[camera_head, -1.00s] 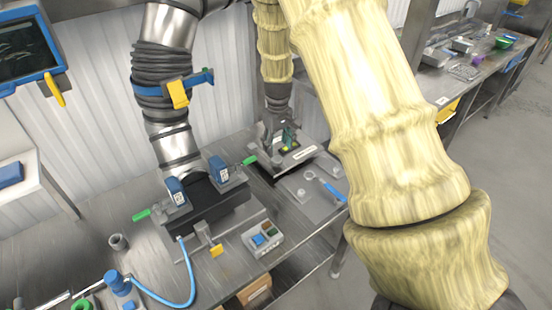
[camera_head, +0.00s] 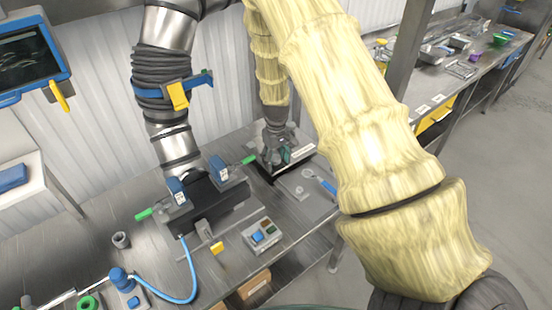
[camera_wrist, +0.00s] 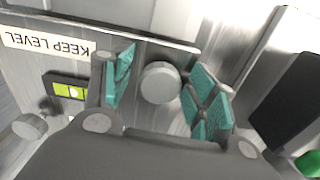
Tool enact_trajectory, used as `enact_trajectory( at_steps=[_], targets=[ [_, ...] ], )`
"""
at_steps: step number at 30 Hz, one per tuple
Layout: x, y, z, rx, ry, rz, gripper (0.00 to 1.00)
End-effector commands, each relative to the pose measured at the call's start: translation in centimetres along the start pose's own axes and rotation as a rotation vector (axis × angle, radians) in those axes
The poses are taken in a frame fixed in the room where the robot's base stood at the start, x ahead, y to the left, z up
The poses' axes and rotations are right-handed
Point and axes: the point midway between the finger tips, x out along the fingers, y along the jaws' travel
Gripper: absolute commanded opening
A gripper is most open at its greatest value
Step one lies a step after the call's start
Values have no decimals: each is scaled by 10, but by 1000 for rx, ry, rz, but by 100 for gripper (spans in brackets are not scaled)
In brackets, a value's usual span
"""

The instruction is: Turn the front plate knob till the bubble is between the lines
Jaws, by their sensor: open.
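My gripper (camera_wrist: 158,95) is open, with its teal finger pads on either side of a round grey knob (camera_wrist: 160,82). The knob stands between the pads, and a gap shows beside each pad. A second grey knob (camera_wrist: 29,126) is at the lower left of the wrist view. The yellow-green level vial (camera_wrist: 70,90) sits in a dark holder on the plate; a pale bubble shows in it, but its position against the lines is too small to tell. In the head view my gripper (camera_head: 279,157) is low over the plate's back part and hides the vial.
A "KEEP LEVEL" label (camera_wrist: 45,43) is upside down in the wrist view. A blue-handled tool (camera_head: 326,185) lies on the steel plate right of my gripper. A dark machine with a green-tipped handle (camera_head: 248,160) stands close on the left. A button box (camera_head: 262,236) is in front.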

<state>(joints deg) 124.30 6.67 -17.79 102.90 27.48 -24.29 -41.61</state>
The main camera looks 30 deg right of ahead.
Motion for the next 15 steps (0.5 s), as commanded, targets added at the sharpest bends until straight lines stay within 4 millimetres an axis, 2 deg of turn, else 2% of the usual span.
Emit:
enact_trajectory(
  at_steps=[3, 10, 15],
  targets=[
    [0, 0, 0, 0, 0, 0, 56],
    [0, 0, 0, 0, 0, 0, 14],
    [0, 0, 0, 2, 0, 0, 13]
  ],
)
